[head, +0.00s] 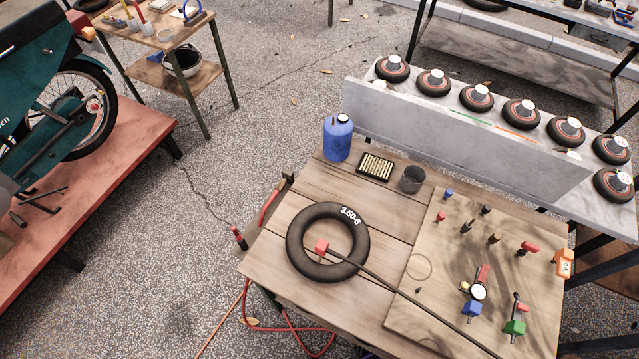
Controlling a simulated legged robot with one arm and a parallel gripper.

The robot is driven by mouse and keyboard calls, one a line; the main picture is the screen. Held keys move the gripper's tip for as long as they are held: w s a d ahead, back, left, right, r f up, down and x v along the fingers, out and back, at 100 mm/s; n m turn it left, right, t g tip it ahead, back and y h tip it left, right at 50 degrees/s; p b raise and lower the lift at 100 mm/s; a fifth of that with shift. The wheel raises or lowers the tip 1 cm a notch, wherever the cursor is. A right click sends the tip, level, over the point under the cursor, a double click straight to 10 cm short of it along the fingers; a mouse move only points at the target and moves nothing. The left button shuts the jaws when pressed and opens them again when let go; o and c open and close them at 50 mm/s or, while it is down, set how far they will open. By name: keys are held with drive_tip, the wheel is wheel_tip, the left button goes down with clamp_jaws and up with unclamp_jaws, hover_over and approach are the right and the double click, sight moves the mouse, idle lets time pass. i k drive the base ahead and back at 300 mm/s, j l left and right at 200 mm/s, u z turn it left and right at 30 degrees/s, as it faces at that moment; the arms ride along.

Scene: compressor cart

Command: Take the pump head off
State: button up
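A small red block, which looks like the pump head (322,246), sits at the left inner edge of the tube's hole. A black hose (405,294) runs from near it across the tube to the lower right edge. Whether the head grips a valve stem is too small to tell. My gripper is not in view.
A blue bottle (338,140), a tray of small brass pieces (375,166) and a dark cup (411,179) stand behind the tube. A board (425,240) at right holds several fittings and a gauge (479,291). A grey upright panel (460,140) stands behind; several wheels (476,98) are beyond it.

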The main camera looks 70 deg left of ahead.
sight(321, 246)
drive_tip(key=u, duration=2.45)
drive_tip(key=j+z, duration=0.75)
drive_tip(key=j, duration=0.3)
drive_tip(key=k+j+z, duration=0.2)
drive_tip(key=j+z, duration=0.2)
drive_tip(key=j, duration=0.1)
